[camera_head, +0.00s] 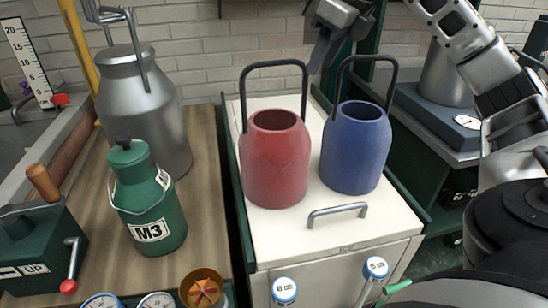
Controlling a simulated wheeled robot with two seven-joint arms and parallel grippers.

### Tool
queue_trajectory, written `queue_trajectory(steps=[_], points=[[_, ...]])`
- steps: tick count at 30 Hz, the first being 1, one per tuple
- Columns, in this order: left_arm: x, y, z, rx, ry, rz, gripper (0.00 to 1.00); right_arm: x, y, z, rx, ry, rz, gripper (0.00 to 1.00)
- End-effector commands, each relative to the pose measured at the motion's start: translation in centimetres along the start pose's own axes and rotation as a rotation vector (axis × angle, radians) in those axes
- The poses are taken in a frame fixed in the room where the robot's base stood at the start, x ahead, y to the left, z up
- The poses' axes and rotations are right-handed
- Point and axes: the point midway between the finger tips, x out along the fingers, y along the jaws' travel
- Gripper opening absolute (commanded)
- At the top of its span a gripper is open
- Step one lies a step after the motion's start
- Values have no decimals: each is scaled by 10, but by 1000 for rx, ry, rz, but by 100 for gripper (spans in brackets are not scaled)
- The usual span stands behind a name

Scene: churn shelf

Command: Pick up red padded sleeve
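The red padded sleeve (275,163) stands upright on the white top of a cabinet, left of a similar blue sleeve (355,150). It is open at the top, and a dark arched handle (274,64) rises above it. My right gripper (322,52) is at the top of the picture, up and to the right of the red sleeve, near the tops of the two handles. It appears apart from the red sleeve. Its fingers are dark and partly cut off, so their opening is unclear. My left gripper is not in view.
The white cabinet top (385,222) has a grey bar handle (337,213) in front of the sleeves. On the left are a green M3 can (150,205), a tall grey metal churn (150,110) and a green box with a crank (40,250). A scale (466,121) stands at right.

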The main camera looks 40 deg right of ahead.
Motion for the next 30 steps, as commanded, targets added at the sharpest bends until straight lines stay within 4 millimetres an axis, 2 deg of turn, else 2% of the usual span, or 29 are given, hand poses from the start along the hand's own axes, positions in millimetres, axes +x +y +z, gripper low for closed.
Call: queue_trajectory(steps=[3,8,18,26,27,30], points=[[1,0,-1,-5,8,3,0,15,0,0,0,2,-1,36],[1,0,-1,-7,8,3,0,23,0,1,-1,1,0,36],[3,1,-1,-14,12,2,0,68,1,7,-2,1,1,36],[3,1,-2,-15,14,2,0,70,1,8,-2,-1,0,36],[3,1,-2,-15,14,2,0,70,1,8,-2,-1,1,31],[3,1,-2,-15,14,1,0,70,1,8,-2,-1,1,3]])
